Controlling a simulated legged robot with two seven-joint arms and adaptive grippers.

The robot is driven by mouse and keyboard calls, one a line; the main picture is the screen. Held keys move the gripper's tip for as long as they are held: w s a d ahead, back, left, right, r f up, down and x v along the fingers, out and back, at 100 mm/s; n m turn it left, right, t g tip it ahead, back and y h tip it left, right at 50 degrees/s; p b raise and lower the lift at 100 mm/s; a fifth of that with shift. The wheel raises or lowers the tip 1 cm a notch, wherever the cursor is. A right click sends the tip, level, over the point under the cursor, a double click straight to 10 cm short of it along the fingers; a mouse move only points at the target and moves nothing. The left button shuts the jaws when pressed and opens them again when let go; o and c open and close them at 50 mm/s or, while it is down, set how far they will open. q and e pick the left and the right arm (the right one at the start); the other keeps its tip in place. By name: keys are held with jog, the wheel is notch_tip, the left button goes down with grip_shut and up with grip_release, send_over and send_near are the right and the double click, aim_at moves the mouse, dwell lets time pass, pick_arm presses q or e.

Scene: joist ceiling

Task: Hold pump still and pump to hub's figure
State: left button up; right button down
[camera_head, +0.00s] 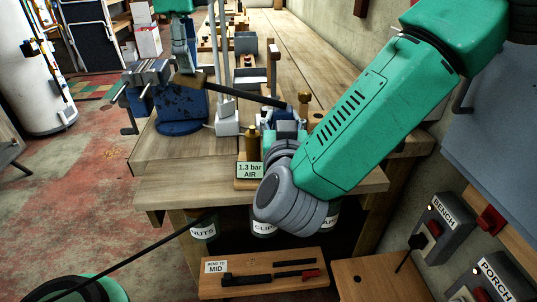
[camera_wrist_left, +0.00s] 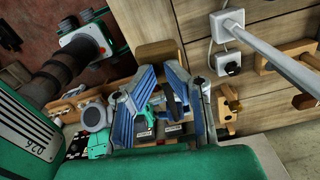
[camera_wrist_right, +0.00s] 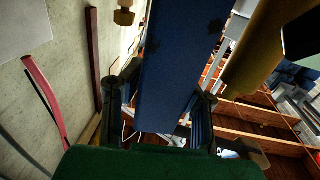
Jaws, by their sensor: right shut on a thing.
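The figure sign (camera_head: 250,170) reads 1.3 bar AIR.
White posts (camera_head: 228,122) stand between the pump and my right gripper. A brass cylinder (camera_head: 251,140) stands behind the sign. A grey vise (camera_head: 148,75) is at the left edge. Labelled bins (camera_head: 204,230) hang below the bench (camera_head: 165,185). The right wall carries BENCH (camera_head: 440,225) and PORCH boxes.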

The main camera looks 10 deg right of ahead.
pick_arm(q)
notch_tip(320, 180, down, 6)
jog(key=shift+r, duration=3.5)
jog(key=shift+r, duration=2.5)
pick_arm(e)
jog(key=c, duration=1.2)
grip_release()
jog(key=shift+o, duration=0.2)
